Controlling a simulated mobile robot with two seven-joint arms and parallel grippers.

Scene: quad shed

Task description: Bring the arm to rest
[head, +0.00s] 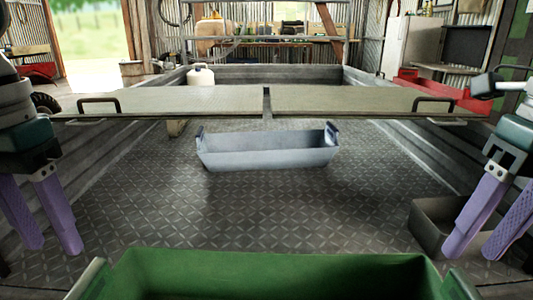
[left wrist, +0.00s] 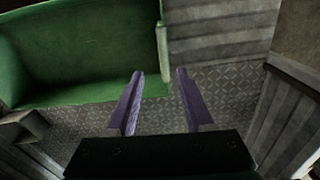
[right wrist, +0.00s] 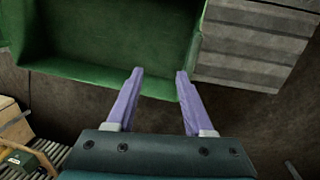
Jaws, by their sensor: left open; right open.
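My left gripper (head: 55,248) hangs at the left side of the head view with its purple fingers pointing down. It is open and empty, and its spread fingers also show in the left wrist view (left wrist: 158,85). My right gripper (head: 475,255) hangs at the right side of the head view, also pointing down. It is open and empty, with a clear gap between the fingers in the right wrist view (right wrist: 160,80). Both grippers are apart from the green bin (head: 270,265) at the bottom of the head view.
A blue-grey open tray (head: 268,155) stands on the checker-plate floor (head: 300,215) of the trailer bed. Grey lid panels (head: 180,102) with handles span the bed. A white jug (head: 200,76) stands beyond them. A grey box (head: 430,225) lies beside my right gripper.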

